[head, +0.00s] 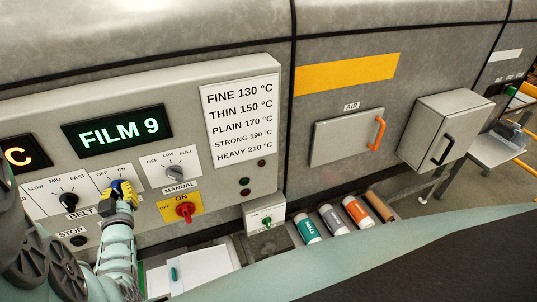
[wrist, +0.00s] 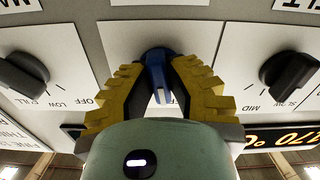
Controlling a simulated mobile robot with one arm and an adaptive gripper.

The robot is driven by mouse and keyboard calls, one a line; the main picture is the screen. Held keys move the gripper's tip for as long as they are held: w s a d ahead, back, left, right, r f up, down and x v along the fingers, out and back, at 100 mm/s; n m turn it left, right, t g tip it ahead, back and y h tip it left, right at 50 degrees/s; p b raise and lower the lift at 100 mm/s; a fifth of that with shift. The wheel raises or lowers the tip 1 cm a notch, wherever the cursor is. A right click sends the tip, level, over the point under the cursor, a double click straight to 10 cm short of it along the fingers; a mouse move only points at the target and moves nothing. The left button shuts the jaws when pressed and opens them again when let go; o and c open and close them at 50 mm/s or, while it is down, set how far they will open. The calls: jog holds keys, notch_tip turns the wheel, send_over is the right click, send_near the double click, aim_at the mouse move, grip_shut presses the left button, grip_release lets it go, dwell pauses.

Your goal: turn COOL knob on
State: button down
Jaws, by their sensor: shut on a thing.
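The blue knob (wrist: 157,62) is on a white plate in the middle of the wrist view, which shows the panel upside down. My gripper (wrist: 158,80) has its yellow stepped fingers shut on the knob from both sides. In the head view my gripper (head: 122,193) covers most of this knob, on the plate (head: 104,180) marked OFF and ON between the BELT and MANUAL knobs. Its name label is hidden behind my gripper. A pale line on the knob shows in the wrist view, but I cannot tell its setting for sure.
The black BELT knob (head: 68,201) is close on the left and the MANUAL knob (head: 174,170) on the right. A red switch (head: 185,210) on a yellow plate is at the lower right. A display (head: 118,130) reads FILM 9. Several rolls lie on a lower shelf.

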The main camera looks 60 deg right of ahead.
jog(key=m+b, duration=0.1)
jog(key=b, duration=0.1)
jog(key=m+b, duration=0.1)
jog(key=m, duration=0.1)
jog(key=shift+s+d+f+m+b, duration=0.1)
jog(key=shift+f+m+b, duration=0.2)
jog(key=shift+f+b, duration=0.1)
jog(key=m+b, duration=0.3)
jog(key=shift+r, duration=0.25)
jog(key=shift+r+b, duration=0.1)
jog(key=shift+b, duration=0.25)
jog(key=c, duration=0.9)
grip_release()
jog(key=shift+c, duration=0.2)
jog(key=v, duration=1.2)
jog(key=shift+r, duration=0.1)
